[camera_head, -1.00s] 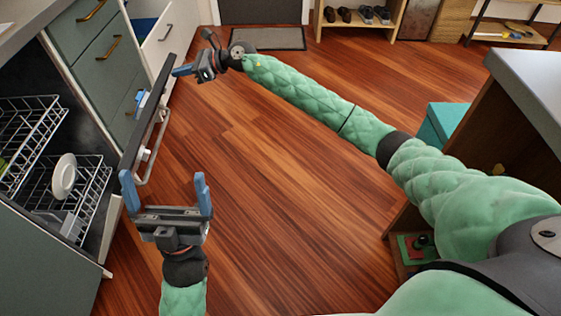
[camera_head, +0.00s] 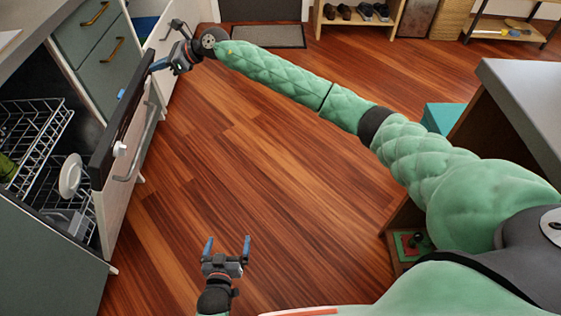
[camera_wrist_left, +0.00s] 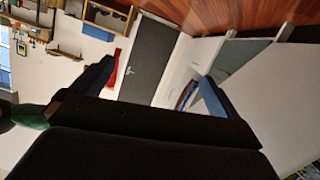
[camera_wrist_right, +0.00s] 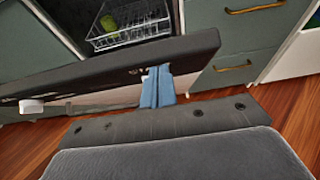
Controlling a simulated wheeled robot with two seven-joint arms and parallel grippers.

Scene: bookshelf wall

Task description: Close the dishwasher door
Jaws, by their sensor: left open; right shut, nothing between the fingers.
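The dishwasher door (camera_head: 128,180) is partly open at the left of the head view, tilted outward, with a dark top edge and a light front with a metal handle (camera_head: 143,145). My right gripper (camera_head: 160,65) is shut and empty at the far end of the door's top edge. In the right wrist view its blue fingertips (camera_wrist_right: 157,84) are at the door's dark edge (camera_wrist_right: 110,75); contact is not certain. My left gripper (camera_head: 227,246) is open and empty over the floor, right of the door and apart from it.
Inside the dishwasher are wire racks (camera_head: 30,140), with a white plate (camera_head: 70,175) in the lower one. Green drawers (camera_head: 90,45) stand beyond it. A grey-topped counter (camera_head: 520,95) is at the right. The wooden floor (camera_head: 270,170) between is clear.

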